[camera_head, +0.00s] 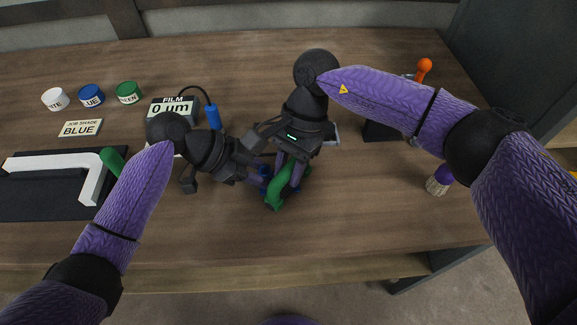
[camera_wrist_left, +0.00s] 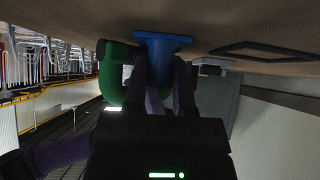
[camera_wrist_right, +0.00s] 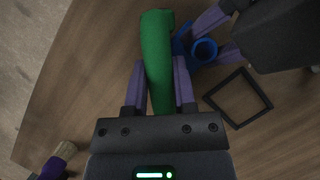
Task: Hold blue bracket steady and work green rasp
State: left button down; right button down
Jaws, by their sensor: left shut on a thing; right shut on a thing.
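The blue bracket (camera_head: 264,186) is at the front middle of the wooden table, partly hidden by my grippers. In the left wrist view the bracket (camera_wrist_left: 162,42) shows a flat flange, and my left gripper (camera_wrist_left: 162,80) is shut on it. My right gripper (camera_wrist_right: 157,85) is shut on the green rasp (camera_wrist_right: 156,45), which looks like a thick green bar. The rasp (camera_head: 276,196) lies close beside the bracket; I cannot tell if they touch. In the right wrist view the bracket (camera_wrist_right: 203,49) shows a round, hollow end.
A film gauge (camera_head: 172,108) reading 0 µm and a card (camera_head: 80,128) reading BLUE lie left. White (camera_head: 55,99), blue (camera_head: 91,95) and green (camera_head: 128,92) pots stand behind. A black tray (camera_head: 40,208) holds a white L-shaped piece. A brush (camera_head: 438,183) is right. A dark square frame (camera_wrist_right: 238,97) lies near the bracket.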

jog(key=shift+s+r, duration=0.1)
jog(key=shift+s, duration=0.1)
jog(key=shift+w, duration=0.1)
jog(key=shift+w, duration=0.15)
jog(key=shift+r, duration=2)
pick_arm(q)
jog(key=shift+c, duration=1.8)
grip_release()
